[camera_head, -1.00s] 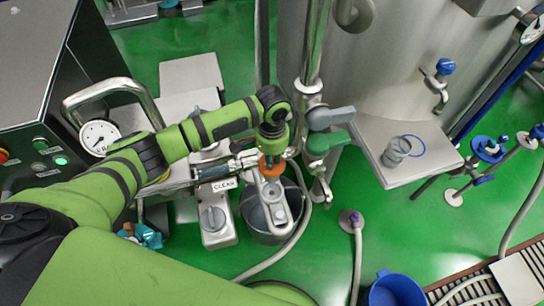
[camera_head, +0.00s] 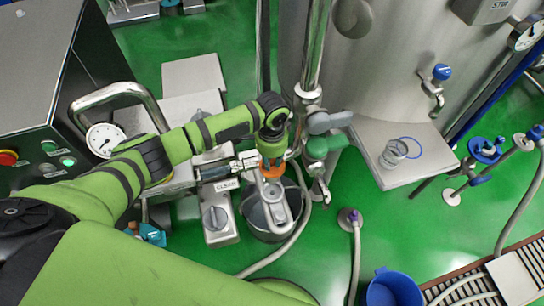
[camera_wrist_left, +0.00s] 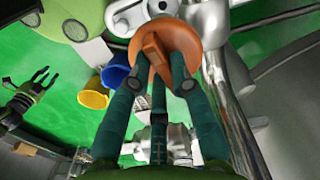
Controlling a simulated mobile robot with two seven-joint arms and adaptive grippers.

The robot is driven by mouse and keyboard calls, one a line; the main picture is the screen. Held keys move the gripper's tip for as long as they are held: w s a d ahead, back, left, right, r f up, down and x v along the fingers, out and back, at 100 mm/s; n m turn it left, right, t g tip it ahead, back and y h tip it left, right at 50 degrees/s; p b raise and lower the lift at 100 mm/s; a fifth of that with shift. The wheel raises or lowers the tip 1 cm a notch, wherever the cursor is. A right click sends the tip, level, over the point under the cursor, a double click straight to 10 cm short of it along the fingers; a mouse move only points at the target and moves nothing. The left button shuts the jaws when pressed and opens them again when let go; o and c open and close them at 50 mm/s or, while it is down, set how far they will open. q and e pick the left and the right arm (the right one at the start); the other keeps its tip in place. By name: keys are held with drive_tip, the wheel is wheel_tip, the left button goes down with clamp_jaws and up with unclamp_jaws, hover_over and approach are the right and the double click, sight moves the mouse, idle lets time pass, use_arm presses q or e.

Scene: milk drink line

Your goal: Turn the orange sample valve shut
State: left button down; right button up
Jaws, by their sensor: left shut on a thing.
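The orange sample valve (camera_head: 272,173) sits above a grey bucket, with my left gripper (camera_head: 271,160) straight over it. In the left wrist view the valve shows as a round orange disc with a raised bar (camera_wrist_left: 155,50). My left gripper (camera_wrist_left: 160,65) is shut on that bar, with its teal fingers on both sides of it. Part of the disc is hidden behind the fingers. My right gripper (camera_wrist_left: 40,78) shows small at the left of the wrist view, away from the valve, with its prongs apart. It is not seen in the head view.
The grey bucket (camera_head: 250,215) stands on the floor with a hose beside it. Green (camera_head: 318,147) and grey (camera_head: 319,122) levers are close on the right. A blue bucket (camera_head: 378,293) stands in front.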

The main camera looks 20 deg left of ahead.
sight(272, 162)
use_arm(q)
drive_tip(key=shift+m, duration=0.6)
drive_tip(key=c, duration=1.1)
unclamp_jaws()
wheel_tip(272, 162, up, 12)
drive_tip(key=shift+r, duration=0.1)
